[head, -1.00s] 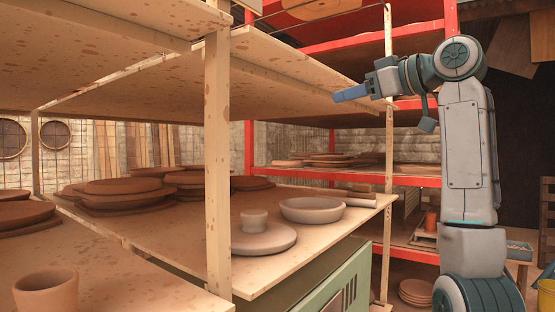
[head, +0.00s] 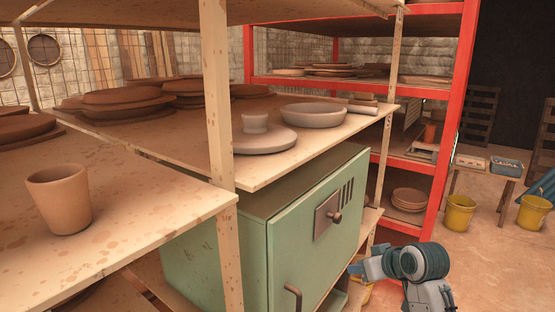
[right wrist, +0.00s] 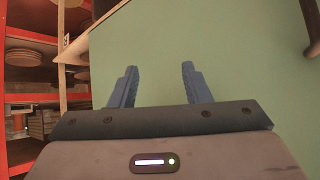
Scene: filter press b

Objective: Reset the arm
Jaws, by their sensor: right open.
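My right gripper (head: 357,268) is low at the bottom right of the head view, in front of the green cabinet (head: 290,240) and near its right edge. In the right wrist view its two blue fingers (right wrist: 160,88) stand apart with nothing between them. The cabinet's green face (right wrist: 200,45) fills most of the view beyond them. My left gripper is not in view.
Wooden shelves hold a clay cup (head: 59,198), a grey bowl (head: 313,114) and stacked clay discs (head: 123,97). A red rack (head: 448,130) stands behind. Yellow buckets (head: 459,212) stand at right. Floor (head: 485,265) between them and my arm is clear.

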